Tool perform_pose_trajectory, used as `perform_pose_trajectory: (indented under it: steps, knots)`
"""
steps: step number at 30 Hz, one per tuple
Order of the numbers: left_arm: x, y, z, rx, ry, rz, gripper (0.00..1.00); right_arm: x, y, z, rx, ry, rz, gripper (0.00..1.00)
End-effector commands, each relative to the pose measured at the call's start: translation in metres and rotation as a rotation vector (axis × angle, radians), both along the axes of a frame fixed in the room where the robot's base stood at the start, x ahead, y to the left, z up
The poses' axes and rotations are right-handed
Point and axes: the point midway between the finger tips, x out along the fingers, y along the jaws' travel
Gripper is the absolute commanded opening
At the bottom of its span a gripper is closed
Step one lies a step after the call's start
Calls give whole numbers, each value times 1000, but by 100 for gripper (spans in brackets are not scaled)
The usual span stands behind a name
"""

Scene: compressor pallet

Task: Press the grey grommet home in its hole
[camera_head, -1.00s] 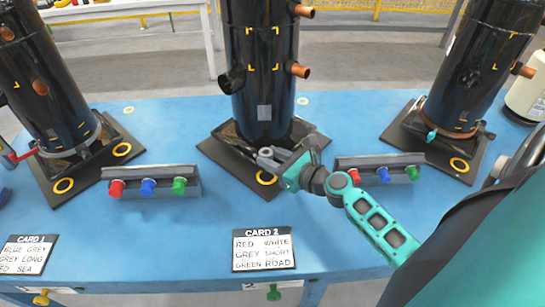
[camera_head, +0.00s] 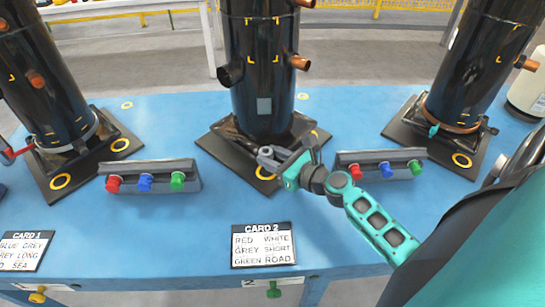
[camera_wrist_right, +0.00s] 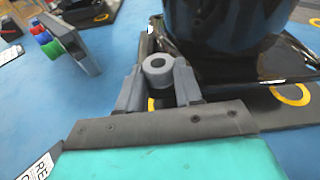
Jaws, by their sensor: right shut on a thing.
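My right gripper (camera_head: 268,156) is shut on the grey grommet (camera_wrist_right: 158,70), a short ring with a dark centre hole. In the right wrist view the gripper (camera_wrist_right: 158,82) has one finger on each side of it. The grommet is at the front edge of the middle black compressor's base plate (camera_head: 222,150). A yellow ring (camera_head: 264,174) marks the plate just below the gripper in the head view; part of it shows between the fingers in the wrist view. I cannot tell whether the grommet touches the plate. The hole itself is hidden. My left gripper is not in view.
Racks with red, blue and green plugs stand at left (camera_head: 150,177) and right (camera_head: 380,165) of the gripper. Black compressors stand at left (camera_head: 45,90) and right (camera_head: 475,70). Card 2 (camera_head: 263,246) lies at the front of the blue table (camera_head: 340,225).

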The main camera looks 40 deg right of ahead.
Motion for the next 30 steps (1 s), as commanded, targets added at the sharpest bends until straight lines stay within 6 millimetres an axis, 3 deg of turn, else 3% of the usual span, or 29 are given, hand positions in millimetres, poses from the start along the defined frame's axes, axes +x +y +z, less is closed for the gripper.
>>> perform_pose_trajectory:
  steps: [1, 2, 10, 23, 30]
  knots:
    - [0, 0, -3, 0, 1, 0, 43, -1, 0, -5, -1, 5, 0, 0]
    - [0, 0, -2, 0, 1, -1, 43, -1, 0, -4, -2, 5, 0, 38]
    - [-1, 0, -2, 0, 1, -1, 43, -2, 2, -6, -1, 9, 3, 64]
    - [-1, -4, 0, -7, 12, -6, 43, -4, 0, -6, 0, 11, 0, 65]
    - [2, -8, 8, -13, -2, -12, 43, -49, -10, 4, 0, 11, 0, 65]
